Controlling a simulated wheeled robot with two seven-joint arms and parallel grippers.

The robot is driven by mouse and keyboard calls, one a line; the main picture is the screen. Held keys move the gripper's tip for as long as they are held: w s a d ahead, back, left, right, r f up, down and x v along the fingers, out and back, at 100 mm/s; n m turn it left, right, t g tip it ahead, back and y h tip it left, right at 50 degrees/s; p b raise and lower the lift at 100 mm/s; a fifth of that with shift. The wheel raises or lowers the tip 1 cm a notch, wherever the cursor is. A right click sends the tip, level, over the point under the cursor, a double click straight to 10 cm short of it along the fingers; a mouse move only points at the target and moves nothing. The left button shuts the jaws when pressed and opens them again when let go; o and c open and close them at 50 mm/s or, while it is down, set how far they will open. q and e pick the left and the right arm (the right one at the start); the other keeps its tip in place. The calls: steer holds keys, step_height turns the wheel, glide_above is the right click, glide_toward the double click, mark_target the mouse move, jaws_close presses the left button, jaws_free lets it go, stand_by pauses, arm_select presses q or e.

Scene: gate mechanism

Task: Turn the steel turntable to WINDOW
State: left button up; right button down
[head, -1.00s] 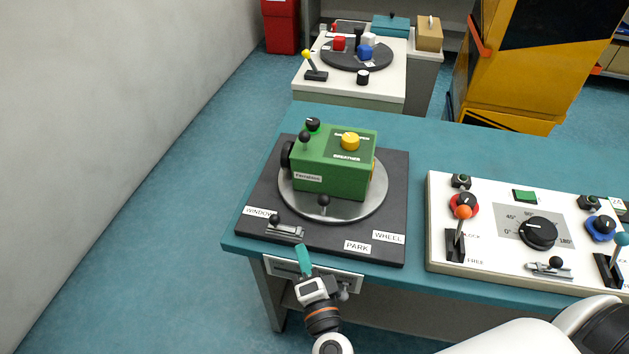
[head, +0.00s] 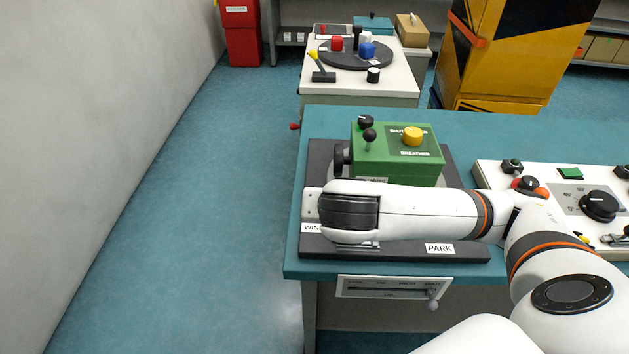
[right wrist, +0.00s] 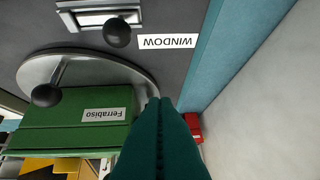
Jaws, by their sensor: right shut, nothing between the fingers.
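The steel turntable (right wrist: 138,70) carries a green box (head: 428,168) and sits on a dark base plate (head: 455,190). In the head view my arm covers most of the turntable. The right wrist view shows its rim, its black ball knob (right wrist: 46,95) and the WINDOW label (right wrist: 167,41) on the plate. The green box also shows there (right wrist: 70,128). My right gripper (right wrist: 160,102) has teal fingers closed together and empty. Its tips are at the turntable rim beside the green box; contact cannot be told. My left gripper is not in view.
A latch with a black knob (right wrist: 117,33) stands on the plate near WINDOW. The PARK label (head: 440,248) is at the front. A control panel (head: 487,172) is to the right. A slider panel (head: 390,288) hangs on the table front. The floor at left is clear.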

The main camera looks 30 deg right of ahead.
steer(key=shift+h, duration=0.6)
steer(key=x, duration=0.3)
steer(key=d+b+x, duration=0.1)
steer(key=x, duration=0.2)
steer(key=d+x, duration=0.1)
steer(key=x, duration=0.3)
steer(key=shift+s+r+b, duration=0.2)
steer(key=shift+r+b, duration=0.15)
steer(key=shift+r, duration=0.05)
steer(key=shift+w+d+r, duration=0.1)
steer(key=shift+w+d, duration=0.2)
steer(key=shift+w, duration=0.25)
steer(key=shift+w+d+r, duration=0.1)
steer(key=shift+w+d, duration=0.2)
steer(key=shift+w, duration=0.25)
steer(key=shift+w+d+p, duration=0.3)
steer(key=shift+w+d, duration=0.05)
steer(key=shift+w, duration=0.25)
steer(key=shift+w, duration=0.1)
